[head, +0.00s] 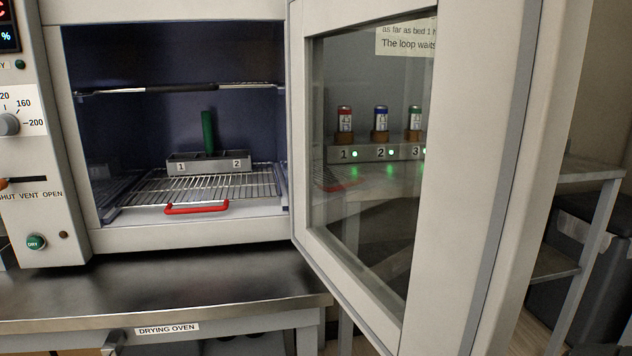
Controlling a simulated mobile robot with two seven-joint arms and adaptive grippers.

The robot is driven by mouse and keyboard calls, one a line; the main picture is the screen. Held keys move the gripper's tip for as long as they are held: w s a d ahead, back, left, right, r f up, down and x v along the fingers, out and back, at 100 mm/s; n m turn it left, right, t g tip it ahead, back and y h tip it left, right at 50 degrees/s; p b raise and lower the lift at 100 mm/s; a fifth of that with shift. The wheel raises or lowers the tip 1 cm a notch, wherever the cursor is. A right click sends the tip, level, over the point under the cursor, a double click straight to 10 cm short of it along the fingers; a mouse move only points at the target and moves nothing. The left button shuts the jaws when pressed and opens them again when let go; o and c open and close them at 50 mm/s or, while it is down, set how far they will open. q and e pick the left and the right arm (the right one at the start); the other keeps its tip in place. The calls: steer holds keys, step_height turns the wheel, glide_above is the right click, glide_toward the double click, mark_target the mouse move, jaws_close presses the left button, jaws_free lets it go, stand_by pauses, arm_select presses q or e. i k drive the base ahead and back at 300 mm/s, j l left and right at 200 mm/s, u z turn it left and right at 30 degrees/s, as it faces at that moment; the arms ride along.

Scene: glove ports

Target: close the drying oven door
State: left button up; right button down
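The drying oven (190,233) stands on a metal bench at the left, with its dark chamber exposed. Its door (465,180) is wide open, hinged on the chamber's right side and swung out toward me, with a glass window (375,235) in a pale frame. Inside, a wire shelf (225,186) with a red handle (197,208) carries a grey rack (210,161) marked 1 and 2. A green cylinder (208,132) stands upright in the rack. Neither of my grippers shows in the head view.
The bench (160,290) in front of the oven is clear, labelled "DRYING OVEN". Through the glass, a numbered stand (375,153) holds several vials with lit green lamps. Another table (590,180) stands behind the door at the right. Oven controls (10,124) are at the far left.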

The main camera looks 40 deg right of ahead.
mark_target(507, 74)
steer(key=k+l, duration=0.1)
steer(key=l, duration=0.35)
steer(key=k+l, duration=0.1)
steer(key=l, duration=0.35)
steer(key=k+l, duration=0.1)
steer(key=l, duration=0.35)
steer(key=k+l, duration=0.15)
steer(key=l, duration=0.3)
